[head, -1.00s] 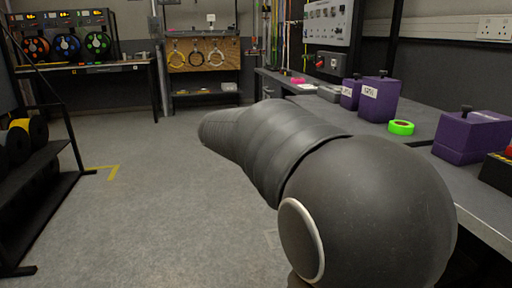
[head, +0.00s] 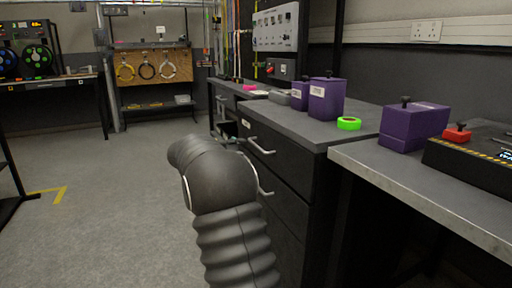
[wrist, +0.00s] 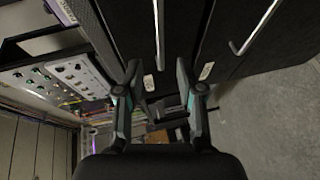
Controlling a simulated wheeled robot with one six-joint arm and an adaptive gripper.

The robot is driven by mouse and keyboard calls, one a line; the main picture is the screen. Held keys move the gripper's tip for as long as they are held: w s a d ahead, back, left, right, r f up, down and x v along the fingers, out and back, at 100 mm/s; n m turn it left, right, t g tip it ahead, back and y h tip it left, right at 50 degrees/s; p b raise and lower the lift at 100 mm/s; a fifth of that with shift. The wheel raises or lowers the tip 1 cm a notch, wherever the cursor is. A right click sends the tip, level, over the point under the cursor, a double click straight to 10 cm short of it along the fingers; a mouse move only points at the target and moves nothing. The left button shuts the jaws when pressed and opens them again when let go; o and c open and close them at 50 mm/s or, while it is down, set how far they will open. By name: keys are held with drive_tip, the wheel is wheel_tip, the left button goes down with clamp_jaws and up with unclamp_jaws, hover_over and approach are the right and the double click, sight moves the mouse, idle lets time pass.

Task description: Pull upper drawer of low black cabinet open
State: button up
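The low black cabinet (head: 318,170) stands right of my arm in the head view. Its upper drawer (head: 284,153) looks shut and has a pale bar handle (head: 260,147) and a small label. A second bar handle (head: 266,188) shows on the drawer below. In the wrist view the upper drawer's handle (wrist: 160,32) lies beyond the left finger and the lower handle (wrist: 255,29) is at upper right. My gripper (wrist: 157,70) is open and empty, its fingers pointing toward the drawer fronts, apart from both handles. In the head view my arm mostly hides the gripper.
Purple boxes (head: 327,99) and a green tape roll (head: 349,124) sit on top of the cabinet. A grey bench (head: 420,180) with another purple box (head: 413,127) stands at the right. The floor (head: 110,210) left of my arm is clear.

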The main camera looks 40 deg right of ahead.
sight(256, 146)
drive_tip(key=x, duration=0.9)
drive_tip(key=shift+d, duration=0.15)
clamp_jaws()
